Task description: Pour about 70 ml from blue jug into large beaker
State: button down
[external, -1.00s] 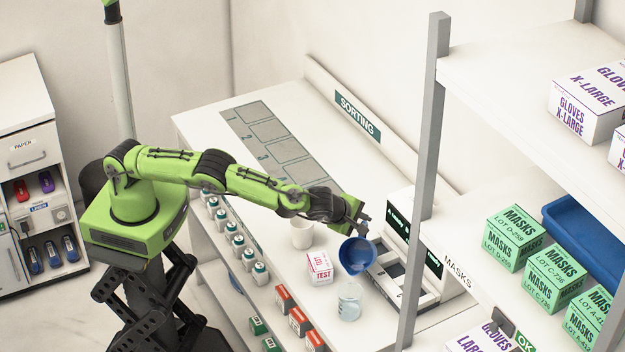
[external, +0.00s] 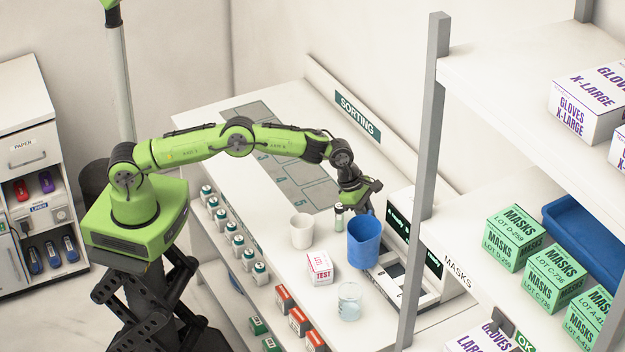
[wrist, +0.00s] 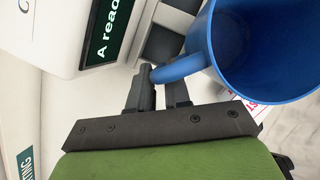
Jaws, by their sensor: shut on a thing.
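The blue jug (external: 364,243) is nearly upright beside the machine on the white counter. My gripper (external: 362,207) is shut on its handle, which also shows between the fingers in the wrist view (wrist: 178,70). I cannot tell whether the jug touches the surface below it. The inside of the jug (wrist: 262,50) shows blue walls, and no liquid level is clear. The large beaker (external: 349,302) is clear glass and stands upright on the counter, in front of the jug, with some pale bluish liquid low in it.
A white cup (external: 301,231) and a red-and-white TEST box (external: 320,268) stand left of the jug. A white machine with dark display panels (external: 400,237) stands close on the right. The shelf post (external: 425,170) rises at the right.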

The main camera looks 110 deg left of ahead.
jog(key=shift+a+f+h+p, duration=0.3)
jog(key=shift+f+h, duration=0.25)
jog(key=shift+h, duration=0.05)
